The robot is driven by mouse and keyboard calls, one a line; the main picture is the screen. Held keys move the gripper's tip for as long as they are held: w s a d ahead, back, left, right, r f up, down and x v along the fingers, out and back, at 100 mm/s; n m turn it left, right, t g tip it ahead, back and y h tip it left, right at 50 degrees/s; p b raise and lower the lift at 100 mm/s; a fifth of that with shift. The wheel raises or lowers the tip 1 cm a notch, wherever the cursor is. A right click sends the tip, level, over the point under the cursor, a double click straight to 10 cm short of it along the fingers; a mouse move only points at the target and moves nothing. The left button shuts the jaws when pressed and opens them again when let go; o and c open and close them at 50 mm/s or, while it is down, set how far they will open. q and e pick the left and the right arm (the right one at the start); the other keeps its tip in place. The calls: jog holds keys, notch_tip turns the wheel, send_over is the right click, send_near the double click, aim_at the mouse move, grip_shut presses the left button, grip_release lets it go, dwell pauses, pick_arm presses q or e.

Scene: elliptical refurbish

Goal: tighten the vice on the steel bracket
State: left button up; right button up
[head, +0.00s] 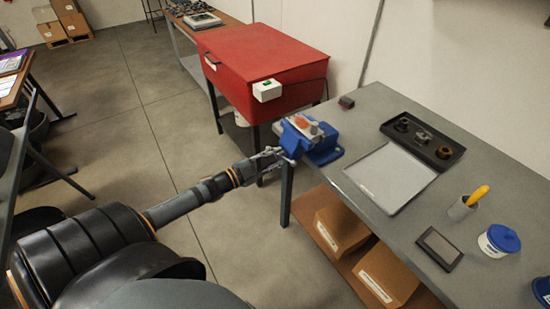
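A blue vice (325,151) is mounted at the near left corner of the grey workbench. A small grey piece with a rusty orange patch, which looks like the steel bracket (309,126), sits at the top of the vice, between its jaws as far as I can tell. My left gripper (279,157) reaches in from the left, with its fingertips right at the front of the vice, where the handle would be. The handle is too small to make out, and I cannot tell whether the fingers are closed on it. My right gripper is not in view.
A red cabinet (265,62) stands behind the vice. Boxes (385,275) fill the shelf below.

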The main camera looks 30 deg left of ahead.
pick_arm(q)
grip_shut()
jog(key=n, duration=0.3)
jog(key=shift+f+b, duration=0.1)
jog(key=shift+b, duration=0.25)
jog(key=n+b, duration=0.1)
jog(key=n, duration=0.5)
jog(key=shift+f, duration=0.1)
jog(key=n+b, duration=0.2)
jog(key=n, duration=0.3)
jog(key=shift+n, duration=0.4)
jog(key=n+b, duration=0.1)
jog(key=n, duration=0.3)
jog(key=shift+n, duration=0.4)
